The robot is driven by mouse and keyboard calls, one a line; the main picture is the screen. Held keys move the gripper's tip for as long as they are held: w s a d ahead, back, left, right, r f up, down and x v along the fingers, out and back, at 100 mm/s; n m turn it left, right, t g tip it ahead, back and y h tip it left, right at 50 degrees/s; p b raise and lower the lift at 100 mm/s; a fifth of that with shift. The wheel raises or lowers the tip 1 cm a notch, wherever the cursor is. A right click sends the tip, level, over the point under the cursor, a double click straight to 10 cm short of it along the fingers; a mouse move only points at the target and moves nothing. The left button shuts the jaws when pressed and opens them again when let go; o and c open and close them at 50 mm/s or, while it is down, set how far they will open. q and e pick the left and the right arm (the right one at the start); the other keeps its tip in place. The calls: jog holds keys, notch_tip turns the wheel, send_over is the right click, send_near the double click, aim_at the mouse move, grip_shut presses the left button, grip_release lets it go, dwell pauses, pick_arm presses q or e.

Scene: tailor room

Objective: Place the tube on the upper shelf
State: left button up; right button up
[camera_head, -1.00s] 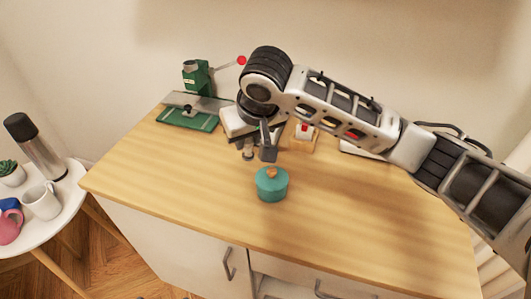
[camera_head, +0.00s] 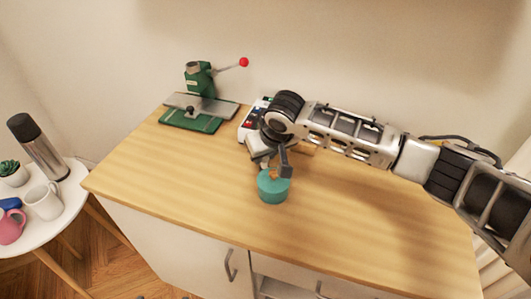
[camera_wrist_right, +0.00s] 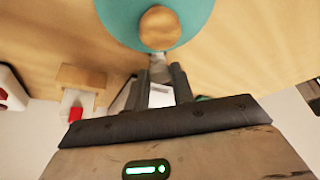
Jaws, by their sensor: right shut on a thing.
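My right gripper (camera_head: 276,165) is above and just behind a teal pot on the wooden table. In the right wrist view its two fingers (camera_wrist_right: 160,84) are shut on a small, pale grey tube (camera_wrist_right: 159,69), whose end shows past the fingertips. In the head view the tube is mostly hidden by the gripper. I cannot clearly tell an upper shelf in these frames. An open compartment (camera_head: 272,288) shows under the tabletop at the bottom edge. My left gripper is not in view.
The teal pot (camera_head: 272,190) with an orange knob stands close to the gripper. A green press (camera_head: 200,95) with a red-tipped lever is at the back left. A white side table (camera_head: 60,215) holds mugs and a flask (camera_head: 37,145). The front right tabletop (camera_head: 370,230) is clear.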

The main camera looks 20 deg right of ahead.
jog(key=shift+f, duration=0.15)
jog(key=o, duration=1)
